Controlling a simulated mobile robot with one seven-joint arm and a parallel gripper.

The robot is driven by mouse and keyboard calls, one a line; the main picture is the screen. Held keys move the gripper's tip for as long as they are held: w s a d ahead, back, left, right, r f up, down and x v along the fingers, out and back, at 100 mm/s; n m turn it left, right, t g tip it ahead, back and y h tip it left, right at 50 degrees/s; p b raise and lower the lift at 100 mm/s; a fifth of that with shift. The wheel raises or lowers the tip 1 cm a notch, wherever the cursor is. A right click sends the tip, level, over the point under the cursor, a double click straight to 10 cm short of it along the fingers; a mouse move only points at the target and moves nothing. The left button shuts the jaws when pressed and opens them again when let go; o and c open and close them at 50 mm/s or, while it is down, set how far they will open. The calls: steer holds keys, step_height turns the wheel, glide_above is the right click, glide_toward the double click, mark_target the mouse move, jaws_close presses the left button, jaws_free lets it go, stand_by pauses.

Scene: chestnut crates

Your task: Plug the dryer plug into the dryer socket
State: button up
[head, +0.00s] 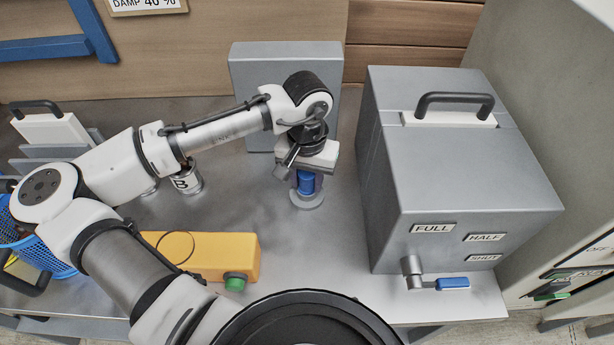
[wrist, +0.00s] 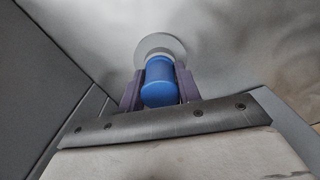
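A blue cylinder (head: 307,182), which looks like the dryer plug, stands upright above a round grey disc (head: 309,201) on the metal bench. My gripper (head: 307,178) points down over it, its purple fingers on either side. In the wrist view the blue cylinder (wrist: 160,83) lies between the fingers, which appear to touch its sides. A pale collar and the grey disc (wrist: 172,43) show beyond it. I cannot tell whether the disc is the dryer socket or part of a stand, nor whether the cylinder is seated in it. No other clear socket is visible.
A grey upright panel (head: 250,95) stands close behind my gripper. A large grey box (head: 470,175) with a handle and blue-tipped lever is to the right. A yellow box (head: 205,255) with a green knob is front left. A can (head: 188,182) marked B stands left. Bench between is clear.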

jaws_close()
steer(key=shift+r+p, duration=0.65)
steer(key=shift+p, duration=0.05)
stand_by(0.3)
steer(key=shift+c, duration=0.7)
jaws_free()
jaws_close()
